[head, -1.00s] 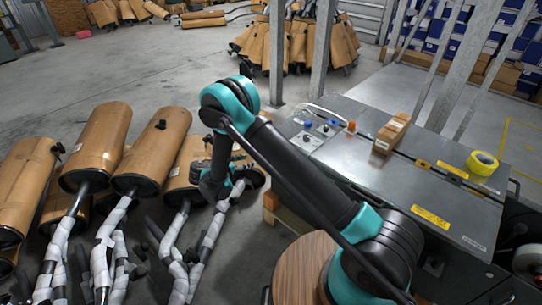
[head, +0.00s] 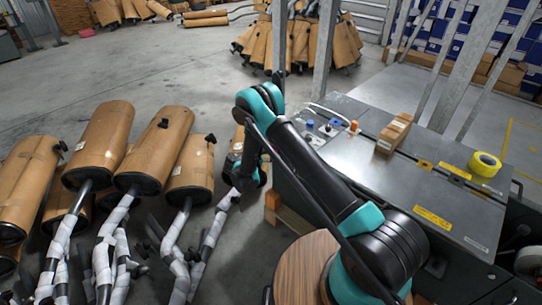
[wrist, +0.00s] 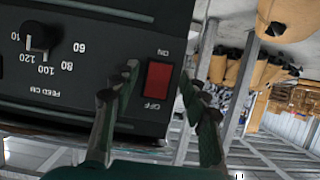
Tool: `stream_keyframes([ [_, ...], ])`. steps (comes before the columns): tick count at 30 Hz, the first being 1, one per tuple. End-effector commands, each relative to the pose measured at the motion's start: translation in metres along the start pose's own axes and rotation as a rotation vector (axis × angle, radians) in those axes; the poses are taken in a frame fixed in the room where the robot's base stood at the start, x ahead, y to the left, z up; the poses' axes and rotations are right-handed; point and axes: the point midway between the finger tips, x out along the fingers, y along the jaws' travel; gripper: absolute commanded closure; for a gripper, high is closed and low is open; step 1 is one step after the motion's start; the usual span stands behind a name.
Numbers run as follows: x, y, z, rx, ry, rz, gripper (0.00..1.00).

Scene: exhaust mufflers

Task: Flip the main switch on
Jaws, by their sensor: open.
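The main switch (wrist: 158,80) is a red rocker on a dark control panel in the wrist view, with ON and OFF lettering that appears upside down. My gripper (wrist: 157,86) is open, one finger to either side of the switch in the picture. No contact with the switch can be made out. In the head view, the end of my arm hangs low beside the left side of the grey machine table (head: 345,165). The switch and fingertips cannot be made out there.
A black dial (wrist: 40,40) with a number scale is on the panel left of the switch. Wrapped mufflers (head: 150,150) lie on the floor at left. A cardboard box (head: 394,133) and yellow tape roll (head: 485,164) sit on the table. Metal posts (head: 324,50) stand behind.

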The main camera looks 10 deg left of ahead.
Motion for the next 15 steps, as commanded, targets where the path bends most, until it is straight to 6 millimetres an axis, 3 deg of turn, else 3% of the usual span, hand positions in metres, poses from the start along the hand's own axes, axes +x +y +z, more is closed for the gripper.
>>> stream_keyframes([
  [9, 0.0023, 0.0002, 0.0, 0.0, 0.0, 0.001, 0.56],
  [15, 0.0022, 0.0002, 0.0, 0.0, 0.0, 0.001, 0.81],
])
